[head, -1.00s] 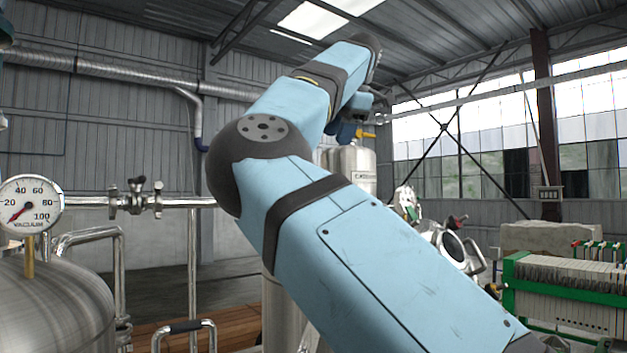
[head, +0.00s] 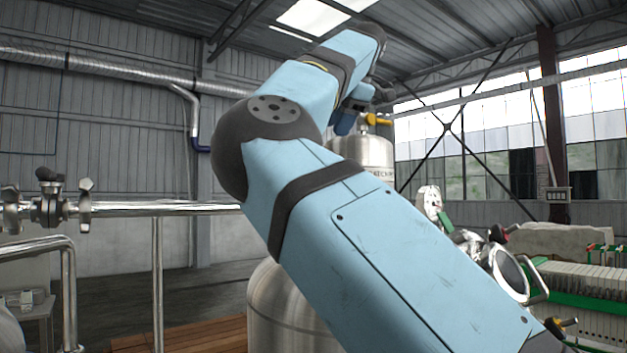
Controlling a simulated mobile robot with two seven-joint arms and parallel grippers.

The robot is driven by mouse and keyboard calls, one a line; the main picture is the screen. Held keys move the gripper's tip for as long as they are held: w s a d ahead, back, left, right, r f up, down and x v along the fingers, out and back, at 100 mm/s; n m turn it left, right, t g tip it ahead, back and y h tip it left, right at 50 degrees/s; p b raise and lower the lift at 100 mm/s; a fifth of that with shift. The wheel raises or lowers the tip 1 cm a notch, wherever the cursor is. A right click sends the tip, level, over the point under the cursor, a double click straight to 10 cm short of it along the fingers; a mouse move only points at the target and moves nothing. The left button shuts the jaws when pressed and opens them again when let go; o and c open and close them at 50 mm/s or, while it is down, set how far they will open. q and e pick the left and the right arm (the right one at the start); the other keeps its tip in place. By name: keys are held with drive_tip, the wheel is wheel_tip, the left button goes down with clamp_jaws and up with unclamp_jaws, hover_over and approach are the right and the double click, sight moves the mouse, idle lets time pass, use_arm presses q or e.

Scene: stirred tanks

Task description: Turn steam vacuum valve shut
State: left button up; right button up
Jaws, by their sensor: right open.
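A metal valve with dark and steel knobs (head: 48,205) sits on a horizontal steel pipe at the far left. A yellow valve handle (head: 377,120) shows on top of a steel tank (head: 365,152) behind my arm. No label tells me which is the steam vacuum valve. My right arm, light blue with dark joints, crosses the middle of the view. Its gripper end (head: 350,118) is small and partly hidden behind the arm, near the tank's top, and holds nothing that I can see. I cannot tell its distance to the yellow handle. My left gripper is out of view.
A steel pipe rail (head: 155,209) runs left of my arm, with a bent pipe (head: 68,285) below it. A steel vessel (head: 285,310) stands behind my arm. At right are a round-ended metal device (head: 508,272) and a green-framed filter press (head: 575,300).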

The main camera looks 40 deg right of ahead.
drive_tip(key=x, duration=0.6)
drive_tip(key=p+x, duration=0.1)
drive_tip(key=x, duration=0.6)
drive_tip(key=shift+s+a+f, duration=0.1)
drive_tip(key=shift+a+f, duration=0.15)
drive_tip(key=shift+c, duration=0.3)
clamp_jaws()
